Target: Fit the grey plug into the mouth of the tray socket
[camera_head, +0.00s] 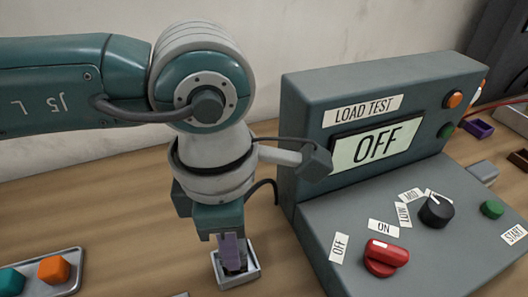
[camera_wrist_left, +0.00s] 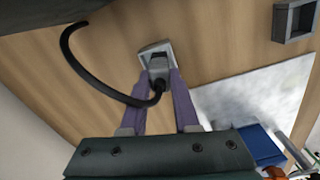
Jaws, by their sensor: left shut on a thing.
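My left gripper (camera_head: 232,256) points down with its purple fingers shut on the grey plug. The plug (camera_wrist_left: 158,68) shows between the fingertips in the left wrist view, with a black cable (camera_wrist_left: 103,92) curving away from it. A small light-grey open box, which looks like the tray socket (camera_head: 246,278), sits on the wooden table directly under the fingers. In the left wrist view the plug's front end overlaps this socket (camera_wrist_left: 153,46). I cannot tell how deep the plug sits in the mouth. In the head view the fingers hide most of the plug. My right gripper is not in view.
A grey load-test console (camera_head: 385,135) reading OFF stands close to the right of my left arm, with a red switch (camera_head: 384,258) and a black knob (camera_head: 437,210). A metal tray (camera_head: 68,286) with coloured blocks lies at the lower left. A wall is behind.

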